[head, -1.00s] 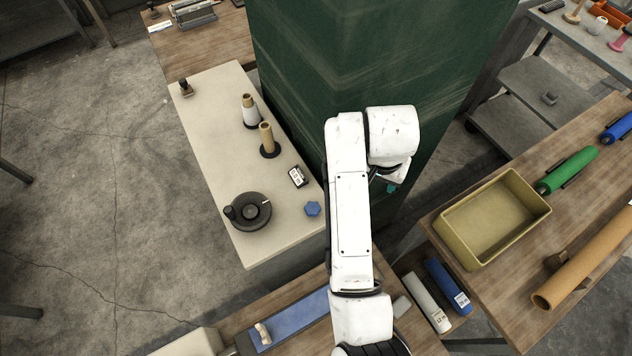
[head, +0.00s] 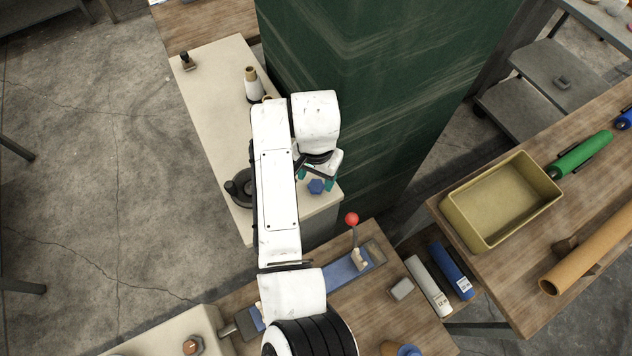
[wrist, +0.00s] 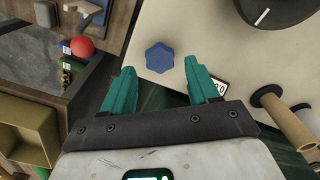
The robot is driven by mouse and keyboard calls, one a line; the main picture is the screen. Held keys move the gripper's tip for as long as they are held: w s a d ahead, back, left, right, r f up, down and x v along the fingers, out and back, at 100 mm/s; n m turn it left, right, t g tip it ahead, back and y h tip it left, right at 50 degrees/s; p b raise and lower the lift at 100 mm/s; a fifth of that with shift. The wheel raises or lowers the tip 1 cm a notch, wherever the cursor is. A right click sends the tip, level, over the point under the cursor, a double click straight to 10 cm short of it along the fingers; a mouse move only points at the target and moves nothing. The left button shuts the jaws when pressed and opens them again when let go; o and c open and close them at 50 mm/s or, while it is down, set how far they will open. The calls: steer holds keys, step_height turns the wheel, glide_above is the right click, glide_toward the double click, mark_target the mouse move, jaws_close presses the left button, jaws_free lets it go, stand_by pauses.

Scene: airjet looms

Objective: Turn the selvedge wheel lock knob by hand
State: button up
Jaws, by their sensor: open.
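The lock knob is a small blue lobed knob (head: 316,187) on the cream bench top, near its right front corner. It also shows in the wrist view (wrist: 159,57), just beyond and between the fingertips. The dark handwheel (head: 238,188) is partly hidden behind my arm; its edge shows at the top right of the wrist view (wrist: 275,10). My gripper (head: 316,179) has teal fingers spread apart and empty. In the wrist view my gripper (wrist: 160,69) points toward the knob, with no contact visible. Its height above the knob is hard to tell.
The green machine wall (head: 390,110) rises beside the bench, behind my gripper. A white-and-tan cone (head: 252,88) stands farther back; a tan spool (wrist: 285,118) shows in the wrist view. A red-ball lever (head: 352,219) stands on the front wooden bench. A yellow bin (head: 500,205) is at right.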

mark_target(316, 185)
step_height(316, 185, down, 3)
steer(key=b, duration=0.2)
steer(key=shift+b, duration=0.35)
steer(key=shift+r+p, duration=0.3)
steer(key=shift+p, duration=0.15)
steer(key=shift+f, duration=0.15)
steer(key=c, duration=0.8)
